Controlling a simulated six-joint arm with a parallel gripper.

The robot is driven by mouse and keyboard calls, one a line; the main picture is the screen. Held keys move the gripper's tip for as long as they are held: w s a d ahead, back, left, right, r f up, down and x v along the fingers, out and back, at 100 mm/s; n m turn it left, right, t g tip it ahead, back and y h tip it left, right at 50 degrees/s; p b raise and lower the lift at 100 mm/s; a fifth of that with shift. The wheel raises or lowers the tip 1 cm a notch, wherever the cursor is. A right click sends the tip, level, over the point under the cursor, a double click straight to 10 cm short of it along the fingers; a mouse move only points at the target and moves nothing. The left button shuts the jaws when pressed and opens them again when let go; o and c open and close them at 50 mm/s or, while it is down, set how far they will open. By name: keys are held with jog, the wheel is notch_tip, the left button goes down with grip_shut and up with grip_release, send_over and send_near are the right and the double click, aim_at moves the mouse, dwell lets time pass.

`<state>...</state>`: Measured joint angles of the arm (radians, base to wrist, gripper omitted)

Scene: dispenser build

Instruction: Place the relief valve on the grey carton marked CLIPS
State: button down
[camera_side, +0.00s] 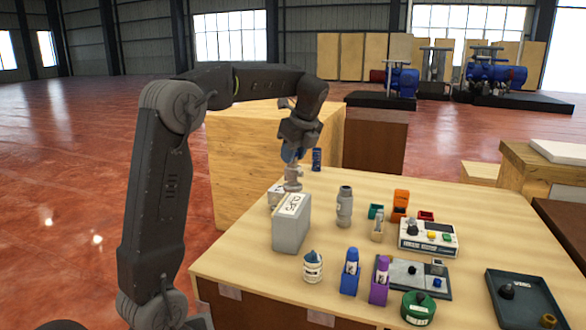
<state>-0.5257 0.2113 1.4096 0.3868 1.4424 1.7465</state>
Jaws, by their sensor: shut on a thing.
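The grey carton (291,235) stands upright near the left edge of the table, with a white label with dark letters on its top. My gripper (292,164) points down just above and behind the carton's top, as seen here. It is shut on a grey metal piece, which looks like the relief valve (293,180). The valve hangs upright, its lower end by the far end of the carton's top. I cannot tell whether it touches the carton. The fingertips are small and partly hidden.
A pale object (275,195) sits behind the carton. A grey bottle (344,208), a white jar (313,268), a blue bottle (350,272) and a purple bottle (380,280) stand nearby. A control box (428,238) and a dark tray (525,300) lie to the right.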

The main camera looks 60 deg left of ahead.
aim_at(293, 167)
jog(key=shift+f, duration=1.95)
jog(key=shift+f, duration=0.1)
jog(key=c, duration=0.9)
grip_release()
jog(key=shift+o, duration=0.2)
jog(key=v, duration=1.2)
jog(key=s+d+f+n+t+h, duration=0.15)
jog(key=s+d+n, duration=0.25)
jog(key=d, duration=0.4)
jog(key=s+d+f+n+t, duration=0.3)
jog(key=s+d, duration=0.1)
jog(key=d, duration=0.3)
jog(key=s+d+f+n+t+h, duration=0.2)
jog(key=s+d+f+n+h, duration=0.1)
jog(key=s+d+f+n, duration=0.4)
notch_tip(293, 167, down, 2)
jog(key=shift+s+d+f, duration=0.2)
jog(key=shift+s+d, duration=0.6)
jog(key=shift+s, duration=0.3)
